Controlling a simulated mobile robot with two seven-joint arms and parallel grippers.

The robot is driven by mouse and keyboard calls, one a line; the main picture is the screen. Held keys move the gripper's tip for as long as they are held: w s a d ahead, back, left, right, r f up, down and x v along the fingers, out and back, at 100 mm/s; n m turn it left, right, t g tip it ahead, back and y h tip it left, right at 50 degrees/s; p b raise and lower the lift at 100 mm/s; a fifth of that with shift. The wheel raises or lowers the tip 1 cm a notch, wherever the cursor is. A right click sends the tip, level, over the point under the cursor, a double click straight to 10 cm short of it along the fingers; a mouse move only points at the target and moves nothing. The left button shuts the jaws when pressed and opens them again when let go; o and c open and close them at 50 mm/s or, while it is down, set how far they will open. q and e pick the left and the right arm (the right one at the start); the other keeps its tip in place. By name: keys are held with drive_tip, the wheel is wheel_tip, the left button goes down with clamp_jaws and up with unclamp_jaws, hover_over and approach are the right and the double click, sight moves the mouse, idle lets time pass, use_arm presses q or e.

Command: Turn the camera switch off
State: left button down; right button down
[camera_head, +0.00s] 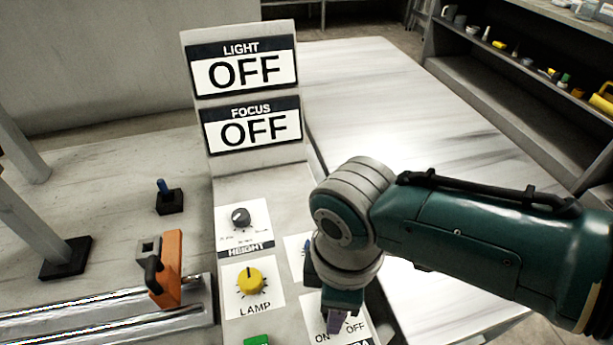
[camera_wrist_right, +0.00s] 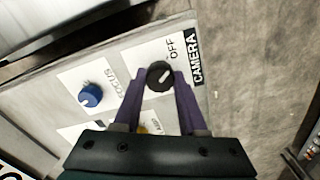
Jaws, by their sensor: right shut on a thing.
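The camera switch (camera_wrist_right: 159,76) is a round black knob with a pale pointer line, on a white plate marked CAMERA (camera_wrist_right: 195,62) in the right wrist view. The word OFF shows beside the knob; ON is hidden there. My right gripper (camera_wrist_right: 160,82) has its purple fingers on both sides of the knob and is shut on it. I cannot tell exactly which word the pointer faces. My left gripper is not in view.
The panel also carries a yellow lamp knob (camera_head: 251,281), a dark height knob (camera_head: 240,217) and a blue focus knob (camera_wrist_right: 90,96). Signs for light (camera_head: 243,70) and focus (camera_head: 252,130) both read OFF. An orange clamp (camera_head: 169,268) stands left. The table (camera_head: 400,100) behind is bare.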

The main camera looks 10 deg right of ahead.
drive_tip(key=shift+n, duration=0.7)
drive_tip(key=shift+c, duration=2.3)
unclamp_jaws()
drive_tip(key=shift+r, duration=0.1)
wheel_tip(320, 180, up, 10)
drive_tip(key=p, duration=0.3)
drive_tip(key=shift+p, duration=0.4)
